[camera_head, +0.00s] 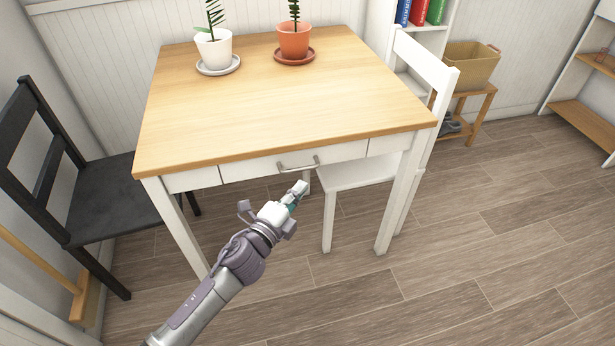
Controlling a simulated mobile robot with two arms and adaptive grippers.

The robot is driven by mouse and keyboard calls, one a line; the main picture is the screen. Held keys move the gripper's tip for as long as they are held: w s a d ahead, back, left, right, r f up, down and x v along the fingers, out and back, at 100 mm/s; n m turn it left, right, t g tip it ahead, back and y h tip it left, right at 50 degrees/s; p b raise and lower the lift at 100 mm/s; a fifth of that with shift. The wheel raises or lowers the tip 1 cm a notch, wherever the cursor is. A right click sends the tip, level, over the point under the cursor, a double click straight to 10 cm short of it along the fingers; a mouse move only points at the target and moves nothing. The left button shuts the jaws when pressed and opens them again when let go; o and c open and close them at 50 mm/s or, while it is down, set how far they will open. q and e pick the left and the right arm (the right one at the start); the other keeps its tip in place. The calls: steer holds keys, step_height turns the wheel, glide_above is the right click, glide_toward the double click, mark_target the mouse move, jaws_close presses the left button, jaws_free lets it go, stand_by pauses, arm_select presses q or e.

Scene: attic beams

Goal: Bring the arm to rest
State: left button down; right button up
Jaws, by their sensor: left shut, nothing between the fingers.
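My left arm reaches in from the bottom left of the head view. Its gripper (298,191) is shut and empty. In the picture it sits just below the metal handle (298,165) of the table's drawer (250,167). The drawer front looks flush with the table apron. I cannot tell whether the fingers touch the handle; they look apart from it. My right gripper is not in view.
The wood-topped table (270,105) holds a white pot (214,48) and a terracotta pot (294,40), both on saucers. A black chair (110,200) stands left, a white chair (350,172) right. A basket (468,65) sits on a stool. Floor at lower right is clear.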

arm_select(q)
steer(key=shift+s+a, duration=0.25)
steer(key=shift+s, duration=0.15)
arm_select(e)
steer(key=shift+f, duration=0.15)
